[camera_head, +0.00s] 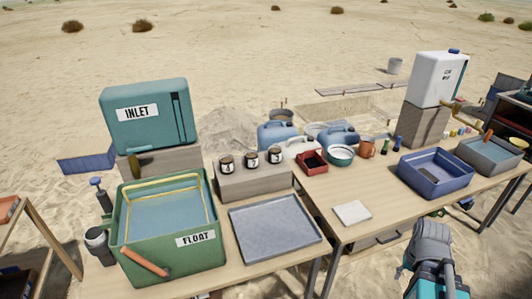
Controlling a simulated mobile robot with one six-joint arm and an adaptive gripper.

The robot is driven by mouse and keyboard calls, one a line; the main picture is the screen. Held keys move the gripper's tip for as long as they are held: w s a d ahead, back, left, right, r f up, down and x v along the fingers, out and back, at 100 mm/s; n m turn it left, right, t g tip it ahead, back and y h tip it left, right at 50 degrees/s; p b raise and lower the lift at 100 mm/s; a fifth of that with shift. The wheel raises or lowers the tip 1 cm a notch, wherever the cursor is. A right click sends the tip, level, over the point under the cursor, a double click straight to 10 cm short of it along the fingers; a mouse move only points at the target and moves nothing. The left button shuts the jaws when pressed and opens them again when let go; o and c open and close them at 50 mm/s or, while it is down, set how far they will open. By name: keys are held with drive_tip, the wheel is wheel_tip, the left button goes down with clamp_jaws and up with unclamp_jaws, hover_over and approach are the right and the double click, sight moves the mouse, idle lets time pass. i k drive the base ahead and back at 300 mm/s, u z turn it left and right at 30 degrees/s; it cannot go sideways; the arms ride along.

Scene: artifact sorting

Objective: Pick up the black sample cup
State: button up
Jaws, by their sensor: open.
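Three small dark cups with pale labels stand in a row on a grey-brown block at the middle of the tables: a left cup (227,163), a middle cup (252,160) and a right cup (275,155). They look alike at this size, and I cannot tell which one is the black sample cup. My gripper (432,232) is at the lower right, in front of the right table and well apart from the cups. It is open, and nothing shows in it; its fingers are hard to make out.
A white pad (352,213) and blue tub (436,187) are nearer my gripper.

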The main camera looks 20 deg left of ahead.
sight(251, 156)
drive_tip(key=u, duration=0.2)
drive_tip(key=i, duration=0.85)
drive_tip(key=u, duration=0.8)
drive_tip(key=i, duration=0.55)
drive_tip(key=u, duration=0.35)
drive_tip(key=k, duration=0.9)
drive_tip(key=u, duration=0.1)
drive_tip(key=i, duration=0.4)
drive_tip(key=u, duration=0.05)
